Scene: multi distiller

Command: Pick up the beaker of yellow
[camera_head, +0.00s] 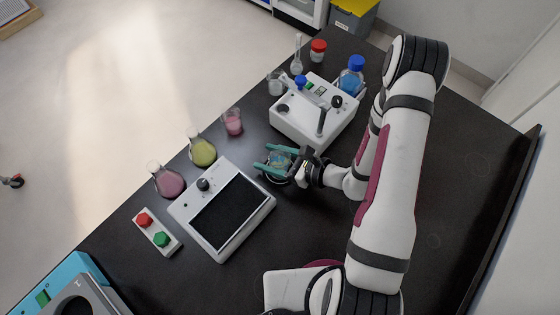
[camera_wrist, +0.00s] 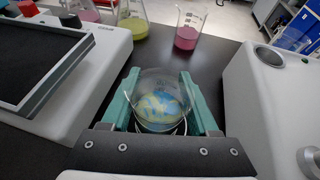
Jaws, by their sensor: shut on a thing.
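My gripper (camera_head: 273,161) has its teal fingers shut on a clear glass beaker (camera_wrist: 157,82). The beaker sits between the fingers, with mottled yellow and blue showing inside. It also shows in the head view (camera_head: 279,160), partly hidden by the fingers. I cannot tell whether its base touches the black bench. A conical flask of yellow liquid (camera_head: 202,154) stands apart, to the left of my gripper in the head view and beyond it in the wrist view (camera_wrist: 134,29).
A pink beaker (camera_head: 233,124) and a pink flask (camera_head: 169,184) stand along the bench edge. A white device with a dark plate (camera_head: 228,210) lies left of my gripper; another white device (camera_head: 301,124) stands beyond. Bare bench (camera_head: 300,220) lies nearer.

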